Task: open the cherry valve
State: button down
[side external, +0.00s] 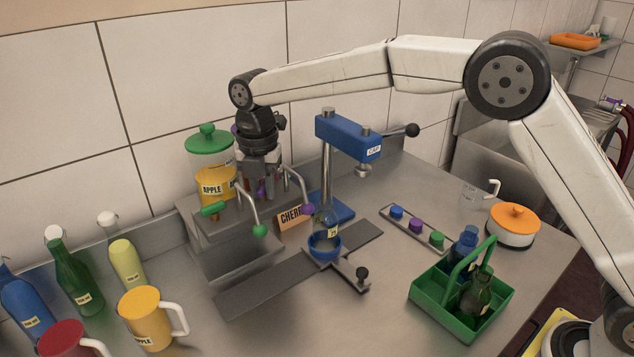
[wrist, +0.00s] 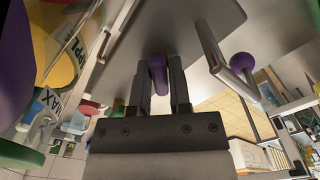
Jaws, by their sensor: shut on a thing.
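My gripper (side external: 262,192) points down over the pump stand, and its fingers are shut on a purple valve handle (wrist: 157,75), the cherry one by its colour. In the side view only a bit of that handle shows between the fingers. The cherry spout (side external: 297,185) beside the gripper is a bent metal tube ending in a purple ball (side external: 308,209); the ball also shows in the wrist view (wrist: 242,62). The cherry sign (side external: 293,217) stands below the spout. The tank behind the gripper is mostly hidden. I cannot tell how far the valve is turned.
The apple tank (side external: 208,155) stands left of my gripper, with a green handle (side external: 213,209) and green-tipped spout close by. A blue capping press (side external: 348,137) rises at the right, with a bottle (side external: 325,220) beneath in a blue holder. A green crate (side external: 425,290) stands front right.

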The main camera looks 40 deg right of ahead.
jog(key=shift+n, duration=2.2)
jog(key=shift+r+n, duration=0.1)
jog(key=shift+n, duration=2.2)
jog(key=shift+c, duration=2.4)
grip_release()
